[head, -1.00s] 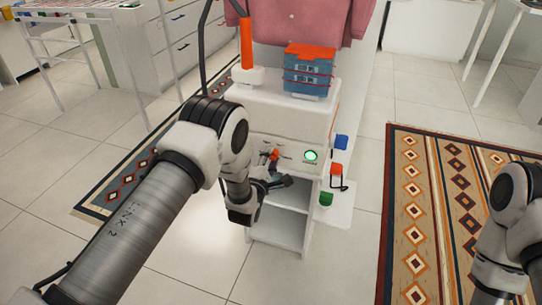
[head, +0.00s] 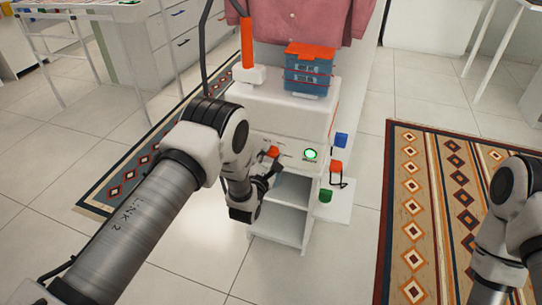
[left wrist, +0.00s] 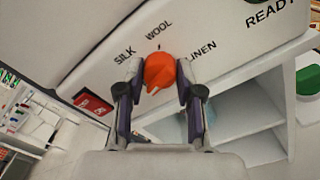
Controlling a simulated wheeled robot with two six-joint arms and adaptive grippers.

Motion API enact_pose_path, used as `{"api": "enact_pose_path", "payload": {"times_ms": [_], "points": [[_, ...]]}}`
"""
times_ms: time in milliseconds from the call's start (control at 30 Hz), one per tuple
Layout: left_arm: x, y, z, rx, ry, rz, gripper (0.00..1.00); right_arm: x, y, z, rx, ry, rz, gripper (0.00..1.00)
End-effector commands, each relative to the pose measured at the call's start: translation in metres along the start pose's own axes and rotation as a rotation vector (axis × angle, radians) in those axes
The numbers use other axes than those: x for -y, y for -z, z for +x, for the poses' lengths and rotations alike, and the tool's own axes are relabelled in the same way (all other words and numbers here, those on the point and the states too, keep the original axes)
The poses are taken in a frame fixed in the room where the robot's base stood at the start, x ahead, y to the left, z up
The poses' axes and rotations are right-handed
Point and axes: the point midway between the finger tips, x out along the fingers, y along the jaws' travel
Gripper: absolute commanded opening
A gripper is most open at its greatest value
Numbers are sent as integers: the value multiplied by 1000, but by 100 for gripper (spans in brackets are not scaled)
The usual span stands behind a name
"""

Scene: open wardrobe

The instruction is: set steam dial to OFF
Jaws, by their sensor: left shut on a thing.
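The steam dial (left wrist: 160,72) is an orange-red knob on the white panel, between the SILK, WOOL and LINEN labels. A pale line shows near its lower edge; I cannot tell which setting it marks. A red label (left wrist: 92,102) sits at the panel's lower left, its text too blurred to read. My left gripper (left wrist: 160,76) has a finger on either side of the dial and is shut on it. In the head view the dial (head: 272,151) shows above my left gripper's dark fingers (head: 266,176). My right arm is at the right edge, its gripper out of view.
A green light (head: 311,154) glows right of the dial. Open shelves (head: 291,190) lie below the panel. Blue, red and green parts (head: 336,167) are on the unit's right side. A blue box with a red lid (head: 309,70) stands on top.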

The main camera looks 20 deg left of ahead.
Motion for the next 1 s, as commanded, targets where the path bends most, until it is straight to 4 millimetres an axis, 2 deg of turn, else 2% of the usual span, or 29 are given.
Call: {"api": "enact_pose_path", "payload": {"times_ms": [200,233,300,667,767,1000], "points": [[0,0,0,0,0,-1,1,0,0,0,0,0,0,40],[0,0,0,0,0,-1,43,0,0,0,0,0,0,40],[0,0,0,0,0,0,61,0,0,0,0,0,0,40],[0,0,-5,-2,2,1,61,0,0,0,0,0,0,40],[1,1,-18,-3,2,1,61,0,0,0,0,0,0,40],[2,1,-80,-4,5,1,61,0,0,0,0,0,0,40]]}}
